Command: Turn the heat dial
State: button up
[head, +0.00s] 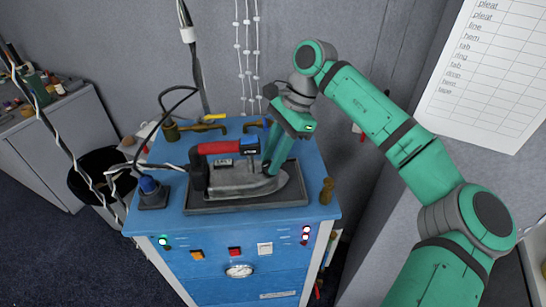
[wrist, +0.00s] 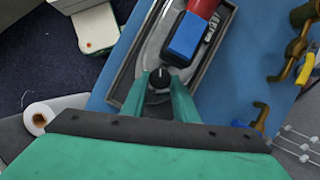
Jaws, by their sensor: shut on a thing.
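A grey steam iron (head: 240,182) with a red and blue handle (head: 220,147) rests on a dark tray (head: 300,197) on top of a blue cabinet. In the wrist view the iron's pale metal body (wrist: 150,57) points toward my gripper. The heat dial (wrist: 159,79) is a small round black knob with a light mark, near the front of the iron. My gripper (wrist: 160,88) has its two green fingers on either side of the dial, shut on it. In the head view my gripper (head: 268,168) comes down on the iron, and its fingers hide the dial.
The blue cabinet (head: 215,262) has lights, buttons and a gauge on its front. Brass valves (head: 190,127) stand at its back edge, and a brass peg (head: 327,190) stands at its right. A dark blue knob on a base (head: 150,190) is at the left. Cables hang nearby.

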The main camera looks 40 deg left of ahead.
jog(key=m, duration=0.1)
jog(key=m+t+y, duration=0.1)
jog(key=m, duration=0.1)
jog(key=shift+s+d+r+m, duration=0.1)
jog(key=shift+s+d+m, duration=0.05)
jog(key=shift+m, duration=0.15)
jog(key=m+t+y, duration=0.1)
jog(key=m, duration=0.2)
jog(key=shift+s+d+m, duration=0.1)
jog(key=shift+s+m, duration=0.05)
jog(key=shift+m, duration=0.15)
jog(key=m+t, duration=0.1)
jog(key=m, duration=0.3)
jog(key=shift+t, duration=0.4)
jog(key=shift+s+m+t, duration=0.15)
jog(key=shift+m+t, duration=0.35)
jog(key=shift+m, duration=0.9)
jog(key=shift+y, duration=0.3)
jog(key=shift+d, duration=0.15)
jog(key=o, duration=1.1)
jog(key=shift+s+a, duration=0.15)
jog(key=shift+a, duration=0.05)
jog(key=shift+c, duration=0.2)
